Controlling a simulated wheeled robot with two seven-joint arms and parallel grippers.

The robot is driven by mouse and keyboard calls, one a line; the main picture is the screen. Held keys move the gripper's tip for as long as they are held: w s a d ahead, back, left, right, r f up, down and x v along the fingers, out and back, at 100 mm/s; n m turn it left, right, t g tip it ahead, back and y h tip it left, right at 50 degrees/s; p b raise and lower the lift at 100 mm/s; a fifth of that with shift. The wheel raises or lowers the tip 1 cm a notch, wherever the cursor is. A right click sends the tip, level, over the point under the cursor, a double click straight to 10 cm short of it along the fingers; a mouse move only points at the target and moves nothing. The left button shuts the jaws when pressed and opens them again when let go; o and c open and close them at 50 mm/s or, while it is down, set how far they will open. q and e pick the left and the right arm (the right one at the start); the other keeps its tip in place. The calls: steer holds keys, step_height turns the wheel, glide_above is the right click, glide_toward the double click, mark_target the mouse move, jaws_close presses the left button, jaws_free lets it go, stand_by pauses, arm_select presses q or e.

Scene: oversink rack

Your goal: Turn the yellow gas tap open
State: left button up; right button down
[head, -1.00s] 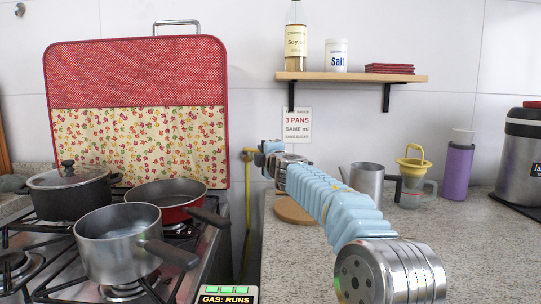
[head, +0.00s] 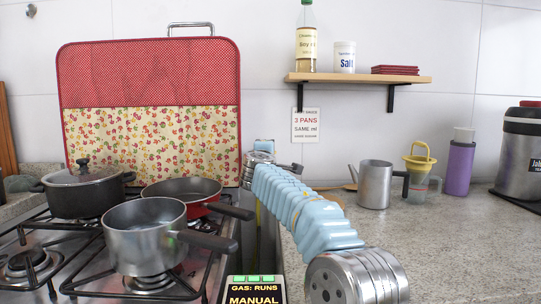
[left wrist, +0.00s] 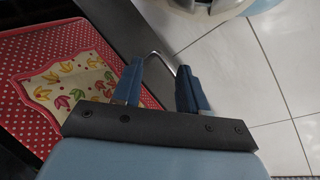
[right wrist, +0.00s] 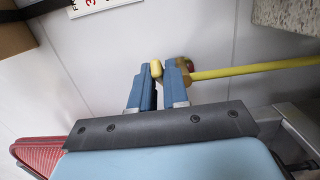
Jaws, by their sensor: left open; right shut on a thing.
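In the right wrist view, the yellow gas tap's handle (right wrist: 156,69) stands between the blue fingertips of my right gripper (right wrist: 160,88), which is shut on it. A yellow pipe (right wrist: 255,69) runs off to the right from beside the fingers. In the head view my right gripper (head: 262,158) is at the wall just right of the red splash cover, and the arm hides the tap. My left gripper (left wrist: 158,88) is open and outside the head view. In the left wrist view a thin bent metal bar shows between and beyond its fingers.
The stove at left carries a black lidded pot (head: 85,192), a red frying pan (head: 180,188) and a steel saucepan (head: 145,232). The red patterned cover (head: 150,75) stands behind them. A display (head: 253,289) reads GAS: RUNS, MANUAL. A steel jug (head: 375,185) stands on the counter.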

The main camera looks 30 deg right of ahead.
steer(key=shift+a+f, duration=0.1)
stand_by(0.5)
steer(key=c, duration=1.2)
jaws_free()
